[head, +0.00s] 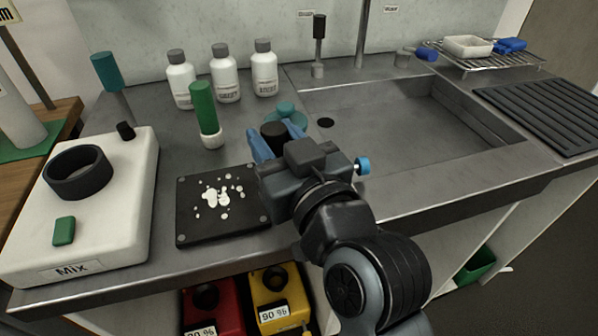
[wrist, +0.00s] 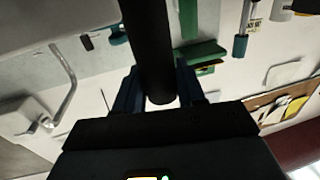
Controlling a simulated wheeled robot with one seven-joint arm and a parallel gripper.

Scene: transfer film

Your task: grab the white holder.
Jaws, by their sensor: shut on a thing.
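My gripper (head: 268,145) has blue fingers and is shut on a black cylinder (head: 274,130), held above the counter right of the black plate. The cylinder (wrist: 150,45) also shows in the wrist view, running down between the blue fingers (wrist: 160,92). Its lower part is hidden by the gripper in the head view. A small white holder (head: 213,140) stands on the counter left of my gripper, apart from it, with a green handle (head: 203,105) upright in it.
A black plate (head: 188,225) with white spots lies left of my gripper. Several white bottles (head: 225,75) stand behind. A white mixer (head: 125,215) is at left, a sink (head: 400,120) at right. A teal round thing (head: 286,108) is just behind the gripper.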

